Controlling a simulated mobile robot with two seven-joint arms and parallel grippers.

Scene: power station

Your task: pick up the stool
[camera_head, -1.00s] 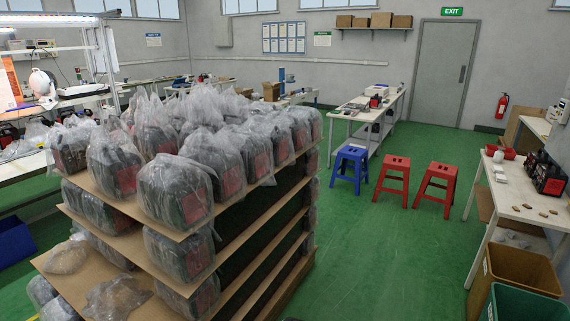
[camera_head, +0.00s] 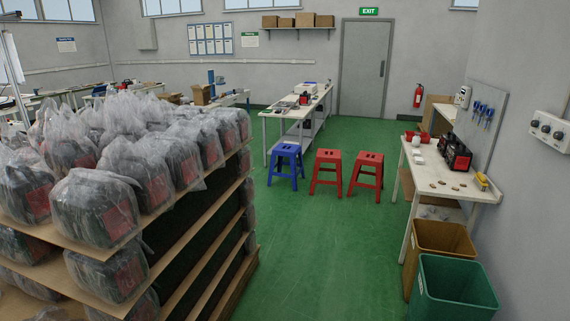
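Three stools stand upright in a row on the green floor, ahead and slightly right of the middle of the head view. The blue stool (camera_head: 286,152) is on the left, close to the end of a white workbench. One red stool (camera_head: 328,160) stands in the middle and another red stool (camera_head: 369,163) on the right. All stand well ahead of me. Neither of my grippers shows in the view.
A shelf rack (camera_head: 205,223) with bagged red-and-black units fills the left foreground. A white workbench (camera_head: 298,103) stands behind the blue stool. On the right are a side table (camera_head: 440,163), a brown bin (camera_head: 437,240) and a green bin (camera_head: 459,292). The green floor (camera_head: 309,247) between is clear.

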